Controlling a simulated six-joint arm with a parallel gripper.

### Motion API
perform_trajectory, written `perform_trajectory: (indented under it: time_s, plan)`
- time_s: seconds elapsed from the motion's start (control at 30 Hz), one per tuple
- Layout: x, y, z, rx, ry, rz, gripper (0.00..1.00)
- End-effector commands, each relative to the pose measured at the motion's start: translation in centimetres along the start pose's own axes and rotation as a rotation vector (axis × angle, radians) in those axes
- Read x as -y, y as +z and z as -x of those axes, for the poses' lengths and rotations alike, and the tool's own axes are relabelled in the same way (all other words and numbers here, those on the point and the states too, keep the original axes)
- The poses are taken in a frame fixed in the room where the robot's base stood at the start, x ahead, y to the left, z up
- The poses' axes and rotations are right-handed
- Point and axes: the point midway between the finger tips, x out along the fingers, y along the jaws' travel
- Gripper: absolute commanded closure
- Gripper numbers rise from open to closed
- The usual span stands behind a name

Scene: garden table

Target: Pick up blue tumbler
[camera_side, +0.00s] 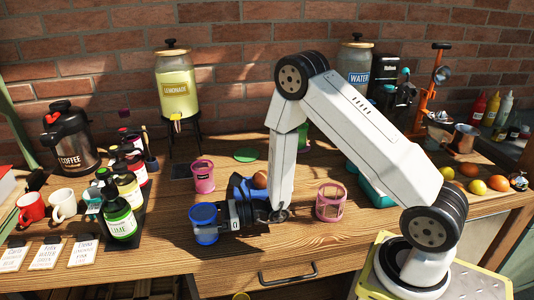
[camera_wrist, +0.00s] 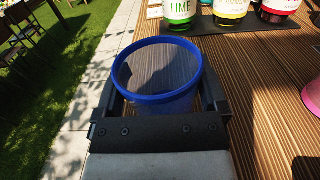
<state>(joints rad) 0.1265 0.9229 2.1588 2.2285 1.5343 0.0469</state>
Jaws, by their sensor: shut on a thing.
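The blue tumbler (camera_side: 205,232) is a translucent cup with a darker blue rim, near the front edge of the table at centre left in the side view. In the wrist view the tumbler (camera_wrist: 158,101) stands between the two black fingers, its open mouth facing the camera. My gripper (camera_side: 213,219) is level, pointing left, and shut on the tumbler's sides. In the wrist view my gripper (camera_wrist: 160,92) has one finger on each side of it. I cannot tell whether its base touches the table.
A green lime bottle (camera_side: 119,215) and other bottles stand on a dark mat to the left. A pink cup (camera_side: 203,176) stands behind, and a pink slotted holder (camera_side: 330,203) stands to the right. White cards (camera_side: 83,251) lie front left. The table's front edge is close.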

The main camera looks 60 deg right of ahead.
Motion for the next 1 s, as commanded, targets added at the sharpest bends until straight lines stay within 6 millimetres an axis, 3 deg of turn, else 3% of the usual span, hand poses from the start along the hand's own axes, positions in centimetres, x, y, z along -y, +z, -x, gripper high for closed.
perform_trajectory:
  time_s: [1.0]
  plan:
    - [0.0, 9.3, 0.0, 0.001, 0.0, 0.001, 0.67]
